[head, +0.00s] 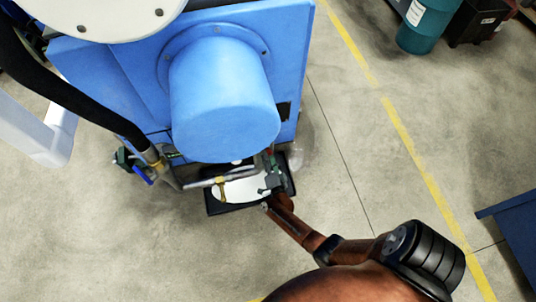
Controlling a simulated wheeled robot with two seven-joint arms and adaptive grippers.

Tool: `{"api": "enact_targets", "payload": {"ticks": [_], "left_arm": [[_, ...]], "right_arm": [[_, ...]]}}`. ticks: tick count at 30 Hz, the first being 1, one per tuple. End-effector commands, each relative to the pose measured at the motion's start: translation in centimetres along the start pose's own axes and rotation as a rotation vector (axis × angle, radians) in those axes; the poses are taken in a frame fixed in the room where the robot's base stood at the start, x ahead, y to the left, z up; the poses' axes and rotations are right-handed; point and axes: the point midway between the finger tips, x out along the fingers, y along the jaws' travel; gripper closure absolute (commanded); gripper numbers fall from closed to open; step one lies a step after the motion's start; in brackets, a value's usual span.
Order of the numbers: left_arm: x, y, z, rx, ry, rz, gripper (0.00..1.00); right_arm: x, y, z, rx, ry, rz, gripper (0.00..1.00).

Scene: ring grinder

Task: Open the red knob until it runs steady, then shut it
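The blue ring grinder (222,100) fills the upper left of the head view, with a large round blue housing facing me. I cannot make out the red knob clearly; small dark green fittings (272,178) sit under the housing's lower right. My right arm comes in from the lower right, and my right gripper (278,202) is beside these fittings, at the right end of a black-rimmed tray. It is small and partly hidden, so I cannot tell whether its fingers are open, shut or touching anything. My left gripper is not in view.
The black tray (217,207) with a white surface lies below the housing. A metal pipe (205,183) crosses it. A black hose (75,95) runs down at the left to a blue-handled valve (142,175). The floor on the right is clear up to a yellow line (400,130).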

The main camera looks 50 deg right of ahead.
Motion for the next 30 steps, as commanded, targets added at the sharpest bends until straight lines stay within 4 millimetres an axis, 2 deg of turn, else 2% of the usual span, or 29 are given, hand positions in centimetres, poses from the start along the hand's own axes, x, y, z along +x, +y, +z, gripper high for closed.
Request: {"api": "enact_targets", "payload": {"ticks": [5,8,21,24,30], "left_arm": [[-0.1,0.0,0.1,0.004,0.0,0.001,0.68],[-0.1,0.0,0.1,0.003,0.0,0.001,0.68],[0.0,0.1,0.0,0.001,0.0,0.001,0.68],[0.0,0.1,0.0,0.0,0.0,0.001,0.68],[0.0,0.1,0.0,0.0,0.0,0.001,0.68]], "right_arm": [[-0.2,0.0,-0.1,0.001,0.001,0.0,0.63],[-1.1,0.1,0.0,0.002,0.0,0.001,0.63],[-9.7,0.1,0.1,0.001,-0.001,0.002,0.63],[-10.9,0.1,0.0,0.001,0.0,0.001,0.63],[-12.0,-0.1,0.0,0.0,0.0,-0.001,0.63]]}}
